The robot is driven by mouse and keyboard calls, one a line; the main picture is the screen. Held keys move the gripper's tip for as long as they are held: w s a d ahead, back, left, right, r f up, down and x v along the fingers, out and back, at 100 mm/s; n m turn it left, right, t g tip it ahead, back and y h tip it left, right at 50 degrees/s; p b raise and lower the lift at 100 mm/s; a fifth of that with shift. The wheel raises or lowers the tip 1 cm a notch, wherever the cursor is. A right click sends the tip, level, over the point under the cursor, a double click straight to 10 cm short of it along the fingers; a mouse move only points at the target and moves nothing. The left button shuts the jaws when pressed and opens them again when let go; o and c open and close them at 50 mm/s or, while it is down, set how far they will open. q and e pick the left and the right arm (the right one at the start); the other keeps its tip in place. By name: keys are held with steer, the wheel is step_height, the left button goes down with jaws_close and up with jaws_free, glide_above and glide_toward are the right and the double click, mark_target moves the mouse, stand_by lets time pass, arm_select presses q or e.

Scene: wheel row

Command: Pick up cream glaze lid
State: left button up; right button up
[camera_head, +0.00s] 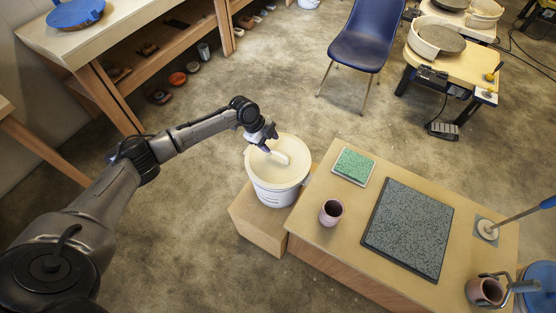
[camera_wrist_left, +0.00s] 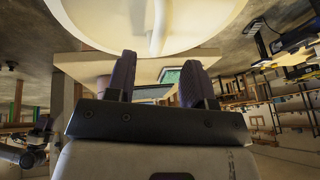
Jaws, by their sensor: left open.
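The cream glaze lid (camera_head: 284,174) sits on a white bucket (camera_head: 274,194), with a pale bar handle (camera_head: 278,157) across its top. The lid (camera_wrist_left: 105,18) and its handle (camera_wrist_left: 158,28) also fill the top of the left wrist view. My left gripper (camera_head: 266,147) is over the far left part of the lid, close to one end of the handle. In the left wrist view my left gripper (camera_wrist_left: 158,78) has its two dark fingers spread wide with nothing between them. The handle shows beyond the fingertips, apart from them.
The bucket stands on a wooden block (camera_head: 256,224) beside a table (camera_head: 335,245). The table carries a green tile (camera_head: 353,166), a pinkish cup (camera_head: 331,212), a dark speckled slab (camera_head: 408,228) and a mug (camera_head: 485,292). A blue chair (camera_head: 362,38) stands behind on open floor.

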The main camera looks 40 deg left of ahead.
mark_target(275, 150)
arm_select(q)
steer(key=shift+b+x, duration=0.95)
steer(key=shift+x, duration=2.05)
jaws_close()
